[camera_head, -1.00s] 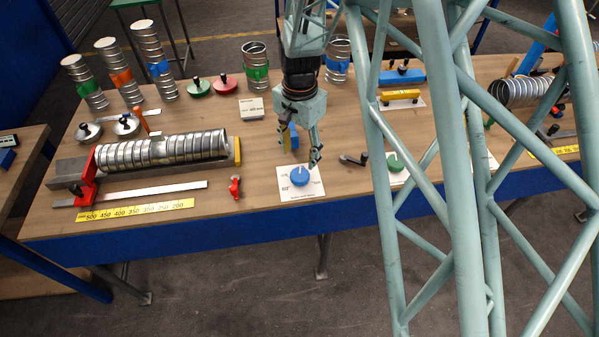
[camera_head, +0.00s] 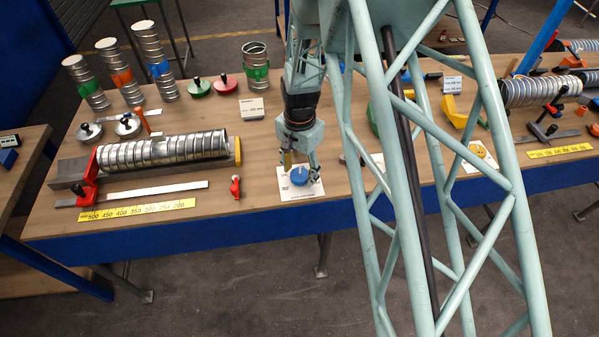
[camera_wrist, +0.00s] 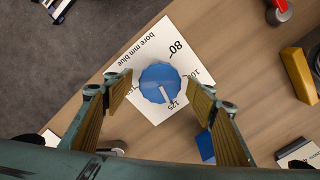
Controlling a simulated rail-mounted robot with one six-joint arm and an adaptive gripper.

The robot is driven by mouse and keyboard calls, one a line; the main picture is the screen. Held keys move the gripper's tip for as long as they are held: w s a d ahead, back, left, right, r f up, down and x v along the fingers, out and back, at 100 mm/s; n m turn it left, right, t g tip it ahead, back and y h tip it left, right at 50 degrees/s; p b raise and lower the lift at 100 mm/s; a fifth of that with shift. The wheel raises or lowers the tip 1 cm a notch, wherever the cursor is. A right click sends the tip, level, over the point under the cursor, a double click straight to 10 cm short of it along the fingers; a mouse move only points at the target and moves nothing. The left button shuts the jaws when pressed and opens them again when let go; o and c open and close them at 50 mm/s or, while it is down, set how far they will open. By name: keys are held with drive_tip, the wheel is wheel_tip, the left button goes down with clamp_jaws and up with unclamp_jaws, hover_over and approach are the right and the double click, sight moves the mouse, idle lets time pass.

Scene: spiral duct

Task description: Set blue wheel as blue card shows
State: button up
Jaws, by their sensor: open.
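The blue wheel (camera_head: 300,176) lies on a white card (camera_head: 313,189) near the table's front edge. In the wrist view the blue wheel (camera_wrist: 153,76) has a white pointer mark aimed at about 125. The dial card (camera_wrist: 157,117) reads "bore mm blue", with 80, 100 and 125 legible and another number partly hidden. My gripper (camera_head: 299,163) is just above the wheel. In the wrist view my gripper (camera_wrist: 161,88) is open, one finger on each side of the wheel, with nothing held. I cannot make out a separate blue card showing a value.
A ribbed metal duct (camera_head: 165,150) on a red-ended fixture lies to the left, with a yellow scale (camera_head: 135,209) in front. A small red part (camera_head: 235,187) stands left of the dial. A blue block (camera_wrist: 206,147) is close by. My arm's lattice hides the table to the right.

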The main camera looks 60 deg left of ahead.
drive_tip(key=shift+f, duration=0.25)
drive_tip(key=shift+c, duration=0.6)
drive_tip(key=c, duration=0.7)
